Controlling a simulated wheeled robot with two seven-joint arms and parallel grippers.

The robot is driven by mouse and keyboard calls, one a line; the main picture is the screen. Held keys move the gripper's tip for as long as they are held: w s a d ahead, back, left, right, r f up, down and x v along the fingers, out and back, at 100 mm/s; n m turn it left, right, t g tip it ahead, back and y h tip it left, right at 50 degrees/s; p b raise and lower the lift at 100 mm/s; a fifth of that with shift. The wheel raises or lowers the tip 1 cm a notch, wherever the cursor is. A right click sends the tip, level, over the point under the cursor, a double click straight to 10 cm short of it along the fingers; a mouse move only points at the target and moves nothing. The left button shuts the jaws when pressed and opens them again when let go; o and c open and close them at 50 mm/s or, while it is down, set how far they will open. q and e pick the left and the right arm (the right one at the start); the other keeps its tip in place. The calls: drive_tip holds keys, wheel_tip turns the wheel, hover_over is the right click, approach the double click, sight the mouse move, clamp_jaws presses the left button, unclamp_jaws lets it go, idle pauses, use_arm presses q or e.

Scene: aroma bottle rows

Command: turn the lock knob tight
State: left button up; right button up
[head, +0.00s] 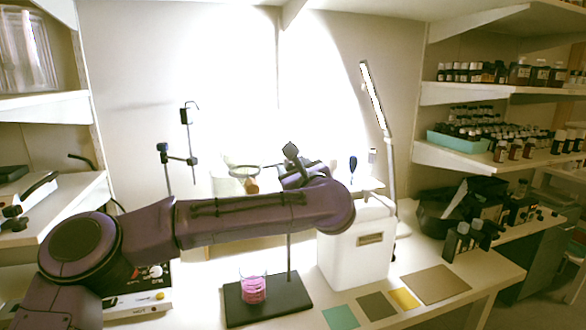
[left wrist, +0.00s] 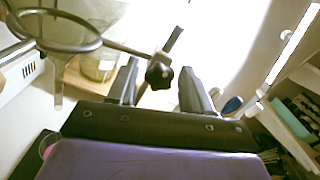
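The black lobed lock knob (left wrist: 159,74) shows in the left wrist view, on a clamp at the rod that carries the metal ring (left wrist: 52,30). My left gripper (left wrist: 157,84) is open, with one finger on each side of the knob and a visible gap to each. I cannot tell how far past the knob the fingertips reach. In the head view my left arm crosses in front of the stand, and the knob is hard to make out there. The ring (head: 245,169) shows left of my wrist, above the stand's black base (head: 290,305). My right gripper is not in view.
A glass beaker with pink liquid (head: 253,288) stands on the base. A white box (head: 355,255) stands just right of the stand. A second stand with a clamp (head: 165,155) is behind my arm. Coloured mats (head: 435,284) lie at the front right; bottle shelves are beyond.

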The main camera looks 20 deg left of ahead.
use_arm(q)
drive_tip(key=shift+w, duration=0.1)
drive_tip(key=c, duration=0.7)
drive_tip(key=shift+c, duration=0.2)
